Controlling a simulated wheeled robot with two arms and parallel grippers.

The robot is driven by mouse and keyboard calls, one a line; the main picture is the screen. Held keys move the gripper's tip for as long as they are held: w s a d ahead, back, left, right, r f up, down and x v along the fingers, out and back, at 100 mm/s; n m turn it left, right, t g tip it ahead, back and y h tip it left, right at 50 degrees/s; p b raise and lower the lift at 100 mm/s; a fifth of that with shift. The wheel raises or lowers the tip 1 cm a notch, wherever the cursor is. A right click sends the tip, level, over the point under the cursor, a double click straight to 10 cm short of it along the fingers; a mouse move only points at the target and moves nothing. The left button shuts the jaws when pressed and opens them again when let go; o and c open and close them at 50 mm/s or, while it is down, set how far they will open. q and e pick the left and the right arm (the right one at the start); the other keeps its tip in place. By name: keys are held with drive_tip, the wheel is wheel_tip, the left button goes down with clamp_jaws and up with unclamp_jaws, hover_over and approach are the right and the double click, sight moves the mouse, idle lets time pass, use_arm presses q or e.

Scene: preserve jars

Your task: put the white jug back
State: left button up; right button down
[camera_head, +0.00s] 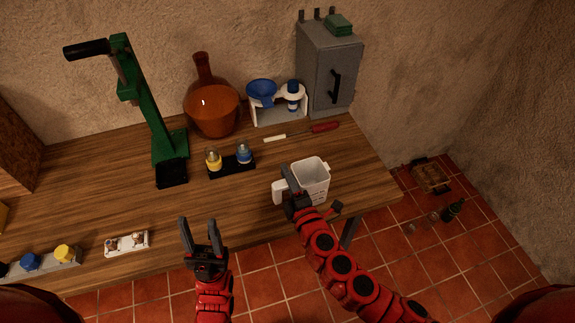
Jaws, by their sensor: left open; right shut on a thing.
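The white jug (314,178) is at the front right of the wooden table, with its open top facing up and its handle on the left. My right gripper (289,183) is shut on the jug at its handle side. The gripper hides part of the handle, and I cannot tell whether the jug's base touches the table.
A black holder (232,168) with yellow and blue lidded jars stands mid-table. Behind are a green press (150,110), an amber flask (212,110), a white stand (280,112), a red-handled tool (322,128) and a grey cabinet (322,75). A small white tray (126,243) lies front left.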

drive_tip(key=w+f, duration=0.2)
drive_tip(key=w, duration=0.1)
drive_tip(key=w+f, duration=0.1)
drive_tip(key=w, duration=0.1)
drive_tip(key=shift+w+f, duration=0.15)
drive_tip(key=shift+f, duration=0.2)
drive_tip(key=shift+a, duration=0.1)
drive_tip(key=shift+b, duration=0.3)
